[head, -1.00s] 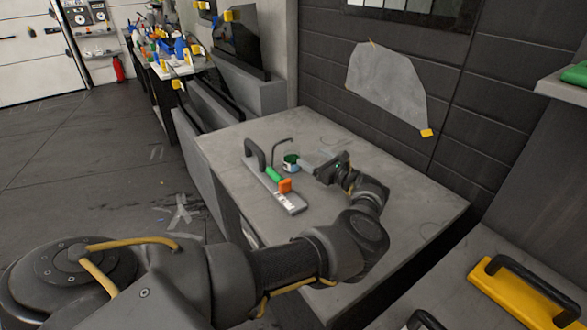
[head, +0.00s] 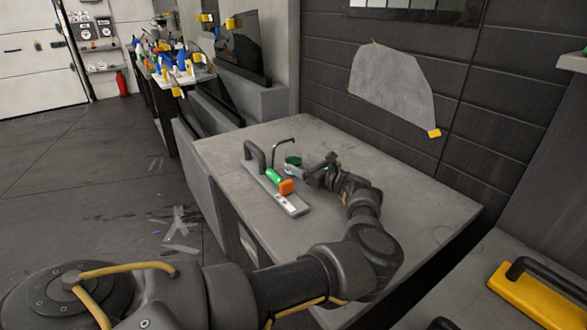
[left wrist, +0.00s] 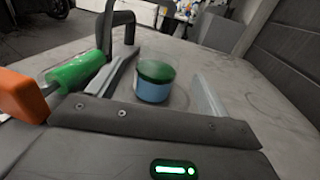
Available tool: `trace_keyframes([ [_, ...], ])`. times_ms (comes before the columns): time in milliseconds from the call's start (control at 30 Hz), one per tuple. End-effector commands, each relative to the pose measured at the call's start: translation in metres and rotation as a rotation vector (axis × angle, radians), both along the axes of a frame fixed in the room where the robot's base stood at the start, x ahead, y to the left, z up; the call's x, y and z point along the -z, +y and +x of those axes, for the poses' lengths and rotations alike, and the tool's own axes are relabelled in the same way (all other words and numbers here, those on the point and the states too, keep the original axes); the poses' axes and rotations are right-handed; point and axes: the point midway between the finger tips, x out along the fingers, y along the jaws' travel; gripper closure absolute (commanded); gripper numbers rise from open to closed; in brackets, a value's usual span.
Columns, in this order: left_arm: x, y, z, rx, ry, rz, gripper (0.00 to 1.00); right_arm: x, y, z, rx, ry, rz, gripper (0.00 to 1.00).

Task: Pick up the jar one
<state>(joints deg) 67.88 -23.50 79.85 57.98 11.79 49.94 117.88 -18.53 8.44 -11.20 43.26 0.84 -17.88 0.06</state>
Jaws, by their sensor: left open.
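The jar (left wrist: 154,82) is small, with a green upper part and a blue lower part in the left wrist view. It stands upright on the grey table (head: 400,215); in the head view its green top (head: 293,160) shows just left of my left gripper (head: 305,172). My left gripper is open, and in the left wrist view (left wrist: 160,95) the jar stands in the space between its fingers. I cannot tell whether either finger touches the jar. My right gripper is not in view.
The table's right part is clear.

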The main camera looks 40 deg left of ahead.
Motion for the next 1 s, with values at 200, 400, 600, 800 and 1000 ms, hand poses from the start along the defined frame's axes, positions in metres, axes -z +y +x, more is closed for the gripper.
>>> trace_keyframes([
  [200,-0.001,0.014,0.000,-0.003,0.000,0.001,0.21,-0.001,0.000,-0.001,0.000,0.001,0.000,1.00],
  [400,-0.003,0.043,0.001,-0.001,0.000,0.001,0.21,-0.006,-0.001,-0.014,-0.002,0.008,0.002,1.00],
  [600,-0.001,0.052,0.002,0.000,0.000,0.000,0.21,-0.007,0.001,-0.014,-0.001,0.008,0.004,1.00],
  [800,-0.001,0.052,0.002,0.000,-0.001,0.000,0.26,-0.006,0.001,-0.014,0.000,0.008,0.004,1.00],
  [1000,-0.001,0.052,0.002,0.000,0.000,0.000,0.53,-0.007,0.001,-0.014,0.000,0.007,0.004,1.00],
])
